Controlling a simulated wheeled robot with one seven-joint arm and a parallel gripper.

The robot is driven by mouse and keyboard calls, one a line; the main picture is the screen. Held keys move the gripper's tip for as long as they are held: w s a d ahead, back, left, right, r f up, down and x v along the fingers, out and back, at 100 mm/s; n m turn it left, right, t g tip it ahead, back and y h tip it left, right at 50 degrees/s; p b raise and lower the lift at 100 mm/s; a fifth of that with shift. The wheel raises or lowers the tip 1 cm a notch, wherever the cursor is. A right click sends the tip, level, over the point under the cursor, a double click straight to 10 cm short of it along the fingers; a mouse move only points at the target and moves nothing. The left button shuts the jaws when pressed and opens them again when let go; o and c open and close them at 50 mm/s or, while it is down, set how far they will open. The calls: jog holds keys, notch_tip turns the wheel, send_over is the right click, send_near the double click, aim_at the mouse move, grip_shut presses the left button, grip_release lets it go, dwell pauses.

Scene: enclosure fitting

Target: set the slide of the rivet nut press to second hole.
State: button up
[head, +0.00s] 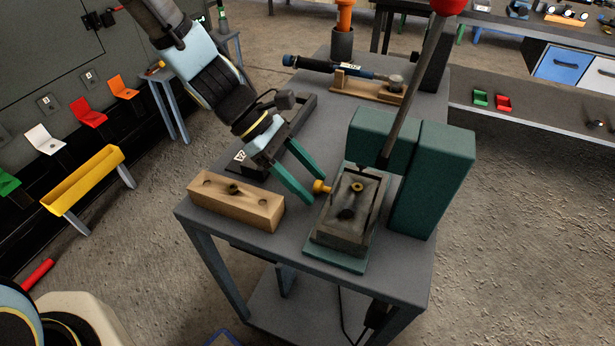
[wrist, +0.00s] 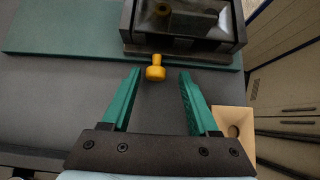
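The rivet nut press (head: 433,170) is a green frame with a long lever on the grey table. Its dark slide block (head: 345,223) sits on a green base plate. A yellow knob (head: 320,187) sticks out of the slide's left side. Brass and dark round details show on the slide's top. In the wrist view the knob (wrist: 156,70) lies between and just ahead of the fingertips. My gripper (head: 312,186) has green fingers, is open, and reaches toward the knob from the left. The fingers appear apart from the knob. Which hole the slide sits at cannot be told.
A wooden block with holes (head: 236,202) lies left of the press, close to my gripper. A blue-black tool rests on a wooden stand (head: 364,86) behind. The red-tipped lever (head: 415,80) rises above the press. Bare tabletop (head: 290,232) lies in front.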

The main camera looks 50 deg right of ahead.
jog(key=b+v, duration=0.1)
jog(key=v, duration=1)
dwell(0.3)
